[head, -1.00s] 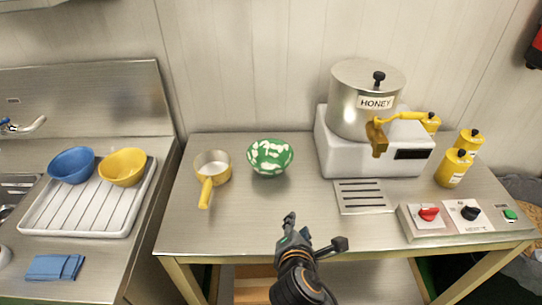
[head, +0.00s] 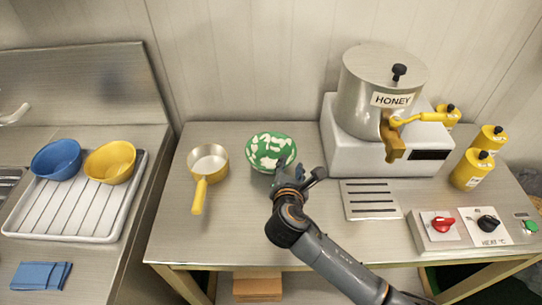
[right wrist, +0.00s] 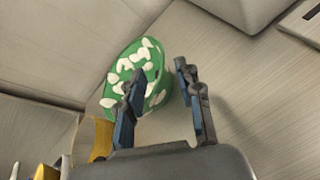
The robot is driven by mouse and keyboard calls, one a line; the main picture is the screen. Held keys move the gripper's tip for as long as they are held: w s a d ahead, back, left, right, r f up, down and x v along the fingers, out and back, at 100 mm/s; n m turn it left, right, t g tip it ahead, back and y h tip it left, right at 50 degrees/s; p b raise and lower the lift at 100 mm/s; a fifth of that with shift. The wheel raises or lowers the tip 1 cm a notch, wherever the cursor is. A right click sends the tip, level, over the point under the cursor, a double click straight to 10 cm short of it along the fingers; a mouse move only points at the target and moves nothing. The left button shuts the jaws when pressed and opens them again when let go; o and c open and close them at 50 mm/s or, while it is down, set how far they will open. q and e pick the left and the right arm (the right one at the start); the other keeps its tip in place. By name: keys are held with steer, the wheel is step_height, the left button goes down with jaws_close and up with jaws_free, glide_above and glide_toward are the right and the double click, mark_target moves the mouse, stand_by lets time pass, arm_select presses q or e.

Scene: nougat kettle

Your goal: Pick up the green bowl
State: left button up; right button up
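The green bowl (head: 268,146) with white patches stands on the steel table, between the yellow-handled pan and the honey machine. It also shows in the right wrist view (right wrist: 150,62), partly behind a finger. My right gripper (head: 293,172) is at the bowl's near right edge in the head view. In the right wrist view its two fingers (right wrist: 160,78) are apart, with the bowl's rim ahead of and partly between them. I cannot tell whether either finger touches the bowl. My left gripper is not in view.
The yellow-handled pan (head: 208,164) stands left of the bowl. The honey kettle (head: 378,90) on its white base (head: 345,160) is to the right, with a slotted grate (head: 370,213) in front. A drying rack (head: 100,215) is far left. The table's front left is clear.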

mark_target(291, 158)
steer(key=shift+w+f, duration=0.1)
steer(key=shift+w, duration=0.25)
steer(key=shift+x, duration=0.95)
steer(key=x, duration=0.3)
steer(key=shift+f, duration=0.1)
steer(key=shift+w, duration=0.2)
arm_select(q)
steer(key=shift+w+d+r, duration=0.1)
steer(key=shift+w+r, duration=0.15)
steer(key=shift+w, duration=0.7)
arm_select(e)
jaws_close()
